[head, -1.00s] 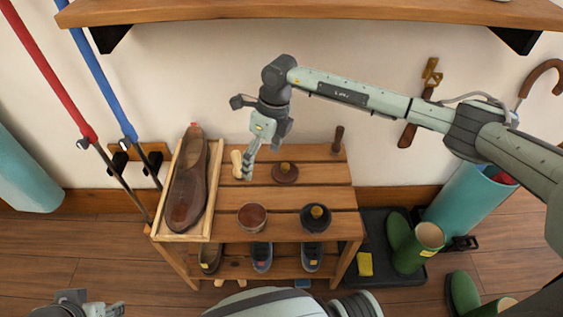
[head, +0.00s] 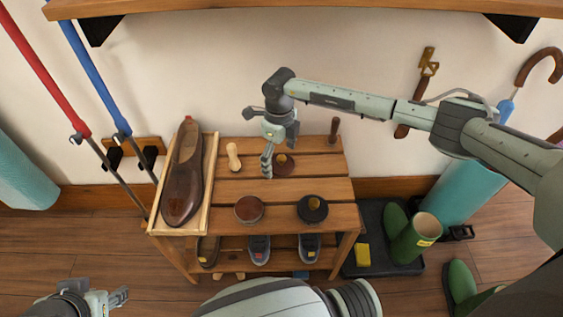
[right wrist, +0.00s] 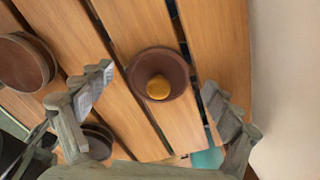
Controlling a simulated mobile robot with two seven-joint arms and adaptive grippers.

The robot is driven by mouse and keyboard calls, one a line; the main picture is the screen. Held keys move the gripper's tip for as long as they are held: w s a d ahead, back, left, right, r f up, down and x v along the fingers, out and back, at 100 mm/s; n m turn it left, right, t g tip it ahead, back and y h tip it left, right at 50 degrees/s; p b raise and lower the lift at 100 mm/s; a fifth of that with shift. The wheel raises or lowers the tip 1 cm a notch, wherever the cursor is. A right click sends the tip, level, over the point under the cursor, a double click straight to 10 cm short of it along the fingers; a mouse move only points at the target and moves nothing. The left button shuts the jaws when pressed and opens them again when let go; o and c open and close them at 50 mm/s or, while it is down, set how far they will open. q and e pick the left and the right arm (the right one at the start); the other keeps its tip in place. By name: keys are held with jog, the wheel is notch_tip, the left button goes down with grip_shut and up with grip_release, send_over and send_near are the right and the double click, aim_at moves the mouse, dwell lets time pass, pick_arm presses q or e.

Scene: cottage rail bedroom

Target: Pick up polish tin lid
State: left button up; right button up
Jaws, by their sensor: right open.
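The polish tin lid is a brown disc with a gold knob (head: 284,164), lying on the back slats of the wooden rack. In the right wrist view the lid (right wrist: 177,60) lies between and beyond my open fingers. My right gripper (head: 267,168) is above the rack, overlapping the lid's left side in the head view; its fingers (right wrist: 158,92) are apart and empty. An open-looking round brown tin (head: 249,209) sits on the front slats. My left gripper (head: 118,298) is low at the left, away from the rack; its jaw opening is unclear.
A wooden tray with a brown shoe (head: 184,185) fills the left end. A pale wooden brush-like object (head: 233,157) and an upright dark handle (head: 334,130) stand near the wall.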

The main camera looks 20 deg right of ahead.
jog(key=shift+c, duration=0.6)
jog(key=c, duration=0.8)
jog(key=shift+c, duration=0.2)
